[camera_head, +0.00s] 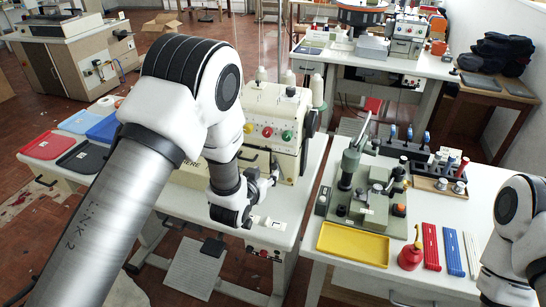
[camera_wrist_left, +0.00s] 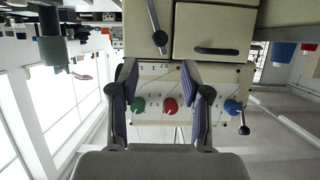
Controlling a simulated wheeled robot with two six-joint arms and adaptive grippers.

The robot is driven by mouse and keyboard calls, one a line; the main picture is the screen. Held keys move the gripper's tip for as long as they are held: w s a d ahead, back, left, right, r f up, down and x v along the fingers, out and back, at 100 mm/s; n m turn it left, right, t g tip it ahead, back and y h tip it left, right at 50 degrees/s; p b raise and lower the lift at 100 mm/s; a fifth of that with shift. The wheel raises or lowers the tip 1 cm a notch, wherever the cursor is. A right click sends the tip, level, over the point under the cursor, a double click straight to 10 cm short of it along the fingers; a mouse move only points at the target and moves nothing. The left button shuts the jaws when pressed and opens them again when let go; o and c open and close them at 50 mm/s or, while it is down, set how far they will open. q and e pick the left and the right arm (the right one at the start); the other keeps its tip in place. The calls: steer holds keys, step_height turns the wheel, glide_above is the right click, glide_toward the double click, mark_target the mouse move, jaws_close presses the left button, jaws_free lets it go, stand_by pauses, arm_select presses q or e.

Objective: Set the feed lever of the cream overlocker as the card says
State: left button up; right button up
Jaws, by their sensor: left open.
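The cream overlocker (camera_head: 268,105) stands on the left white table, with colored knobs on its front. In the left wrist view its cream body (camera_wrist_left: 215,25) fills the top, above a panel with a green knob (camera_wrist_left: 137,104), a red knob (camera_wrist_left: 170,104) and a blue knob (camera_wrist_left: 232,106). A dark ball-ended lever (camera_wrist_left: 156,25) points down toward a small printed scale. My left gripper (camera_head: 266,183) is open in front of the machine; in the wrist view its fingertips (camera_wrist_left: 158,72) flank the scale, below the lever's ball, with nothing visibly held. I cannot make out the card.
A green machine (camera_head: 365,190), a yellow tray (camera_head: 352,244) and a red oil can (camera_head: 411,255) occupy the right table. Red and blue trays (camera_head: 50,146) lie left of the overlocker. My left arm hides part of the overlocker.

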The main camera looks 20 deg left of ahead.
mark_target(273, 167)
arm_select(q)
steer(key=p+x, duration=0.1)
steer(key=x, duration=0.6)
steer(key=shift+f, duration=0.25)
steer(key=shift+r, duration=0.1)
jaws_close()
